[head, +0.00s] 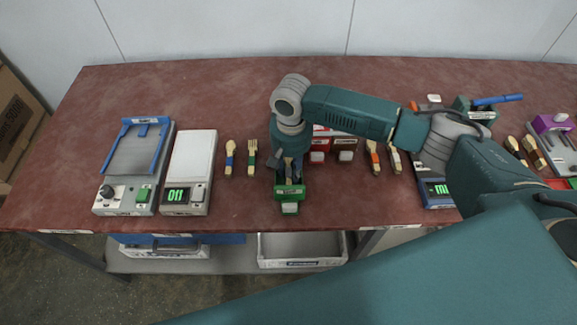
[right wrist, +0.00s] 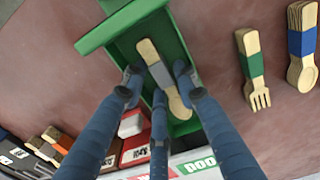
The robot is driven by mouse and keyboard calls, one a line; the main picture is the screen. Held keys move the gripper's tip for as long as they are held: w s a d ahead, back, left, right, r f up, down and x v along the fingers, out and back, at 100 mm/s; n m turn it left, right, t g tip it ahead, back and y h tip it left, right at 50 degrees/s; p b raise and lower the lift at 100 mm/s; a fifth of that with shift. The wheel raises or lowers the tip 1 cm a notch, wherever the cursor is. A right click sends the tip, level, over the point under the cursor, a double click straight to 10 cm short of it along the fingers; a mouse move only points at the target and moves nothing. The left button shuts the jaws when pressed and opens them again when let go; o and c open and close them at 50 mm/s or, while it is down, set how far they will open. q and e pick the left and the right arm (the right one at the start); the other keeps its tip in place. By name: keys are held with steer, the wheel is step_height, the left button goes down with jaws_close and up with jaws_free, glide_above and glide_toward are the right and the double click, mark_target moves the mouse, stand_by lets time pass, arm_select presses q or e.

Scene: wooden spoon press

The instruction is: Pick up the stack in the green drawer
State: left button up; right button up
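The green drawer (head: 290,192) stands pulled out on the red table, near the middle. In the right wrist view the drawer (right wrist: 112,27) holds a wooden cutlery stack with a grey band (right wrist: 160,75), lying lengthwise on the drawer floor. My right gripper (right wrist: 157,82) is directly over the drawer, its three dark blue fingers spread apart around the stack. Its fingertips look low at the drawer, but I cannot tell whether they touch the stack. In the head view the right gripper (head: 289,170) hides most of the drawer's inside. My left gripper is out of view.
A spoon stack with a blue band (head: 229,158) and a fork stack with a green band (head: 252,157) lie left of the drawer. A white scale (head: 192,160) stands farther left. Red drawers (head: 318,144) are close on the right. My right arm covers much of the table's right side.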

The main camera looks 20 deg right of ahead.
steer(key=c, duration=0.7)
steer(key=shift+r, duration=0.15)
